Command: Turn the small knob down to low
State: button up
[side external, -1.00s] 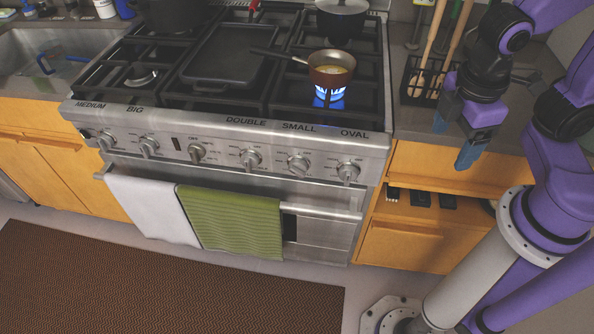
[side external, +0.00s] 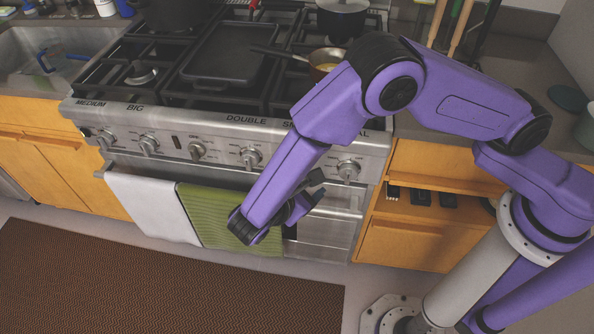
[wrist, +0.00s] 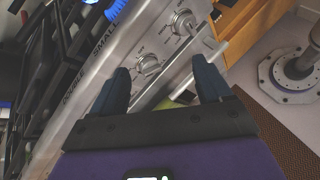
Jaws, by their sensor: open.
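The small knob (wrist: 147,65) is a round metal knob on the stove's front panel, below the SMALL label (wrist: 105,38) in the wrist view. In the side view my forearm hides it. My gripper (wrist: 160,66) is open, with its two dark blue fingers pointing toward the panel. The small knob lies between the fingers in the picture, nearer the left finger. I see no contact, and nothing is held. A blue flame (wrist: 116,9) burns at the top of the wrist view.
The oval knob (side external: 348,169) is right of the small knob; the double knob (side external: 250,157) is to its left. The oven handle (side external: 330,211) runs below, with a green towel (side external: 232,218) and a white towel (side external: 152,207). A pan (side external: 326,61) sits on a burner.

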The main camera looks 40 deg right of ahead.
jog(key=a+f+n+t+h, duration=0.1)
jog(key=a+f+n+t, duration=0.2)
jog(key=f, duration=0.4)
jog(key=a+f+n+t+h, duration=0.1)
jog(key=a+f+t, duration=0.25)
jog(key=f, duration=0.25)
jog(key=shift+t, duration=0.35)
jog(key=x, duration=1.1)
jog(key=s+d+x, duration=0.1)
jog(key=x, duration=0.5)
jog(key=shift+w+d+f, duration=0.1)
jog(key=shift+d, duration=0.15)
jog(key=c, duration=1)
